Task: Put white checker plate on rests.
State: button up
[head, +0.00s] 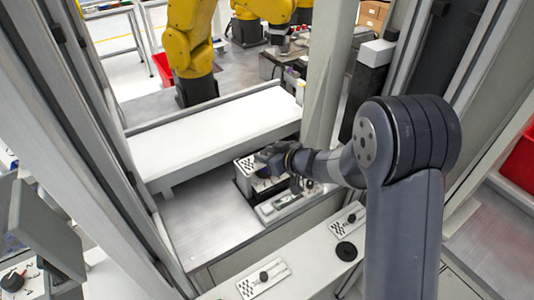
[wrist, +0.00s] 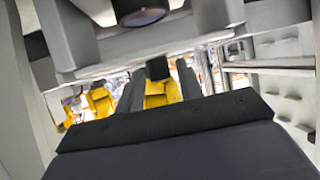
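A white plate with black checker marks and a dark knob (head: 263,279) lies on the white front ledge. A second similar plate (head: 347,219) lies farther right on that ledge. A white-topped block with black marks (head: 246,166) stands in the recessed metal bay, partly hidden by my gripper (head: 272,160). My gripper is at this block, but I cannot tell whether it touches it or how its fingers stand. A pale fixture (head: 268,209) lies in front of the block; it may be the rests. The wrist view shows no checker plate clearly.
A long white shelf (head: 215,135) stands behind the bay. A grey post (head: 328,75) rises close to my arm. A round black piece (head: 346,251) sits on the front ledge. The bay's metal floor (head: 205,222) is clear at left. Yellow robot arms (head: 190,45) stand beyond.

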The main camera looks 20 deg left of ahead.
jog(key=shift+o, duration=0.6)
jog(key=shift+r, duration=0.1)
jog(key=shift+d+r, duration=0.1)
jog(key=shift+r, duration=0.05)
jog(key=v, duration=1.2)
jog(key=shift+c, duration=0.4)
dwell(0.9)
